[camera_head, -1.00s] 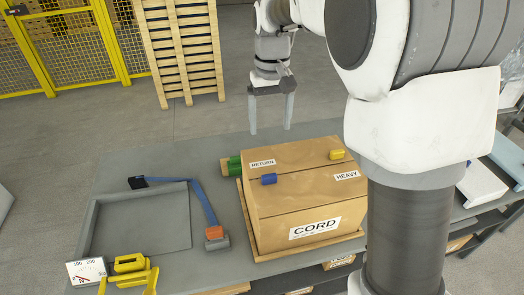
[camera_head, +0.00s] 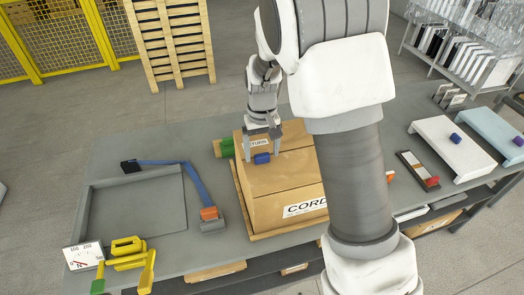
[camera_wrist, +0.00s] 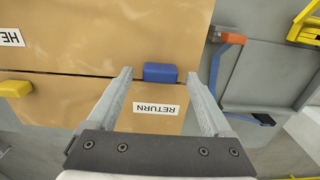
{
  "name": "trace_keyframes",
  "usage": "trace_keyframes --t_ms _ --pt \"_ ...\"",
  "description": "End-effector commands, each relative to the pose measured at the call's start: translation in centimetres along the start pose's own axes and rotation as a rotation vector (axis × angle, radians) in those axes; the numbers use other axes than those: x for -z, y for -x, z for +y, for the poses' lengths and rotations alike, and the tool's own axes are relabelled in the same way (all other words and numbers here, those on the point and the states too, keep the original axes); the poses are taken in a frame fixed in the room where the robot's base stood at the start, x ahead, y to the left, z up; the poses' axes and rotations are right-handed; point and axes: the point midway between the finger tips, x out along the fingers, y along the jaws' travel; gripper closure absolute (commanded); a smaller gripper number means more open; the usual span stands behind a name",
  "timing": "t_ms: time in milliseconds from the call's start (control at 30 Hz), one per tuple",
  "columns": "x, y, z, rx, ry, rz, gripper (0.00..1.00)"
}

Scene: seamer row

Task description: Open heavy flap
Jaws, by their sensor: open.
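A closed brown carton marked CORD (camera_head: 275,212) has two top flaps that meet at a seam. One carries a RETURN label (camera_wrist: 156,109), the other a HEAVY label (camera_wrist: 11,36). In the wrist view a blue tab (camera_wrist: 160,72) and a yellow tab (camera_wrist: 15,88) lie along the seam; the blue tab also shows in the head view (camera_head: 262,158). My gripper (camera_head: 262,152) is open over the carton, its fingertips on either side of the blue tab in the wrist view (camera_wrist: 158,76). Contact is unclear. My arm hides the carton's right part in the head view.
The carton sits on a wooden board (camera_head: 240,205) on a grey table.

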Motion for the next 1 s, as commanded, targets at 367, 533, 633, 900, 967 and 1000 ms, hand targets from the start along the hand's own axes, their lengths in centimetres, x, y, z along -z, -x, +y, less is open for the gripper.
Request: trace_keyframes --t_ms 367,533,633,900,967,1000 --pt "-0.01 -0.42 0.00 0.000 0.000 0.000 0.20" --pt "-0.01 -0.40 0.00 0.000 0.000 0.000 0.51" --pt "-0.01 -0.39 0.00 0.000 0.000 0.000 0.69" --pt "0.00 -0.37 0.00 0.000 0.000 0.000 1.00" --pt "0.00 -0.37 0.00 0.000 0.000 0.000 1.00" --pt "0.01 -0.37 0.00 0.000 0.000 0.000 1.00"
